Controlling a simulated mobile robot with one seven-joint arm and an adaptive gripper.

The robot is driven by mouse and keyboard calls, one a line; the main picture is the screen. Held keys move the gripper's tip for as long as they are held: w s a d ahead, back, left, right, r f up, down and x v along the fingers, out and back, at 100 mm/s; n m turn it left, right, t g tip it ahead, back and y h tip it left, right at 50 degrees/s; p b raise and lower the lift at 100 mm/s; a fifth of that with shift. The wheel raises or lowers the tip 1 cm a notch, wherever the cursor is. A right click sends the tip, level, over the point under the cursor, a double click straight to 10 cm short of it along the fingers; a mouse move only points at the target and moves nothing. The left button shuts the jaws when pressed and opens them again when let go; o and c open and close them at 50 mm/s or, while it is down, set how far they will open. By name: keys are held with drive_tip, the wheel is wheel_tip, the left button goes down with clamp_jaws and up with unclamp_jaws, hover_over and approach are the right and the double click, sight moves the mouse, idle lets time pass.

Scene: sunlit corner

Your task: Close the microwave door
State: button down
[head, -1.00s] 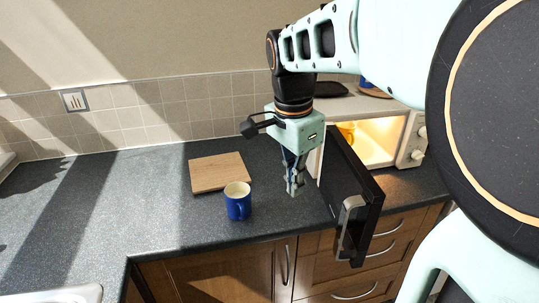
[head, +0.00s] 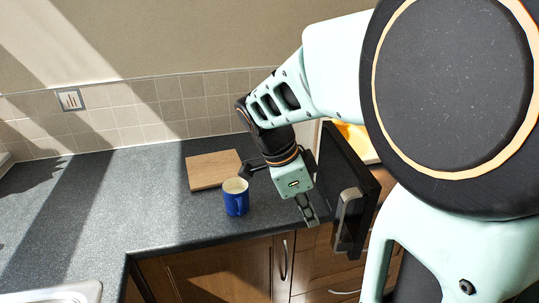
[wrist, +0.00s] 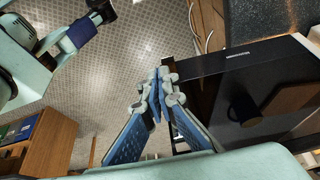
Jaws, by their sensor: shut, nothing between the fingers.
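The microwave door (head: 362,172) stands open, a dark panel with a grey handle (head: 347,212), jutting over the counter's front edge. Its glossy face (wrist: 215,95) fills the right of the wrist view and mirrors a mug and a board. My gripper (head: 310,216) is shut and empty, tilted down at the counter's front edge, just left of the door. In the wrist view its fingertips (wrist: 160,88) meet beside the door's edge; I cannot tell if they touch it. The microwave's lit interior (head: 356,143) shows in part; my arm hides most of its body.
A blue mug (head: 236,201) stands on the counter (head: 130,205) left of my gripper, with a wooden board (head: 212,169) behind it. Drawers and cupboards (head: 218,275) lie below the counter. The counter's left part is clear. Tiled floor (wrist: 150,35) shows in the wrist view.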

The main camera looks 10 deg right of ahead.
sight(336, 234)
drive_tip(key=shift+s+d+f+p, duration=0.1)
drive_tip(key=shift+d+f+p, duration=0.2)
drive_tip(key=shift+d, duration=0.5)
drive_tip(key=shift+s+d+f+p, duration=0.1)
drive_tip(key=shift+d+f, duration=0.25)
drive_tip(key=shift+d, duration=0.45)
drive_tip(key=shift+d+f+p, duration=0.2)
drive_tip(key=shift+d+f, duration=0.15)
drive_tip(key=shift+d, duration=0.45)
drive_tip(key=shift+d, duration=0.1)
